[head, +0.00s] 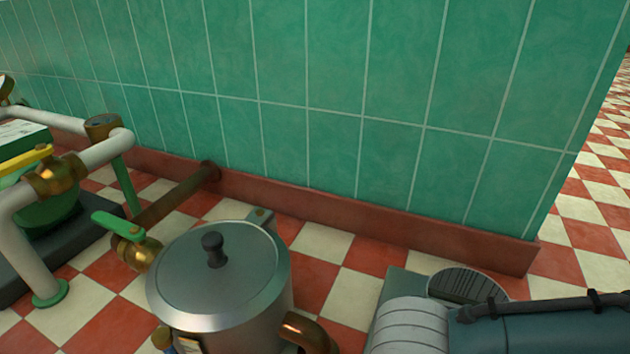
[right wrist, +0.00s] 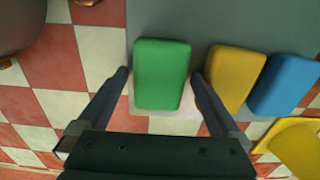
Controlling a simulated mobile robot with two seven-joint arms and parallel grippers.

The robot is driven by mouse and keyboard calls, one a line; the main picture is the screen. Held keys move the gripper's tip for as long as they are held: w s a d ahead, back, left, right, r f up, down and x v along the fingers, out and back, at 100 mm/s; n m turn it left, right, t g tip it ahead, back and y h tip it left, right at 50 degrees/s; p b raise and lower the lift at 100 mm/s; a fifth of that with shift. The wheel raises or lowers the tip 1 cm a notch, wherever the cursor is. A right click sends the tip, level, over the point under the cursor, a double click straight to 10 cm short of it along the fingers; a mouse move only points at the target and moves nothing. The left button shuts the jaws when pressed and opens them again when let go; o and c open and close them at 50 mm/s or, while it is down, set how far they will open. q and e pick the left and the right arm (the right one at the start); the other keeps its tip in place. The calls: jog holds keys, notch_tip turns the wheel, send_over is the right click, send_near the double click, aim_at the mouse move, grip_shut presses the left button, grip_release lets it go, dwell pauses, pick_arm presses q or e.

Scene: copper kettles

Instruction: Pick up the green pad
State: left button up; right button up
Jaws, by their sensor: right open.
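The green pad (right wrist: 162,73) lies flat on a grey surface (right wrist: 210,27) in the right wrist view. My right gripper (right wrist: 160,78) is open, with one finger at the pad's left side and the other at its right side. The right finger lies between the green pad and a yellow pad (right wrist: 236,72). I cannot tell how far the fingertips are above the surface. In the head view the green pad does not show, and my right arm comes in at the lower right. My left gripper is not in view.
A blue pad (right wrist: 284,84) lies right of the yellow one, and another yellow object (right wrist: 296,146) is at the lower right. A lidded metal kettle (head: 219,275) stands in front in the head view. Pipes with valves (head: 55,175) are at left, before a green tiled wall (head: 310,90).

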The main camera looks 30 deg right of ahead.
jog(key=c, duration=1.2)
jog(key=shift+c, duration=0.2)
jog(key=shift+r, duration=0.15)
notch_tip(320, 180, up, 20)
jog(key=p, duration=1.7)
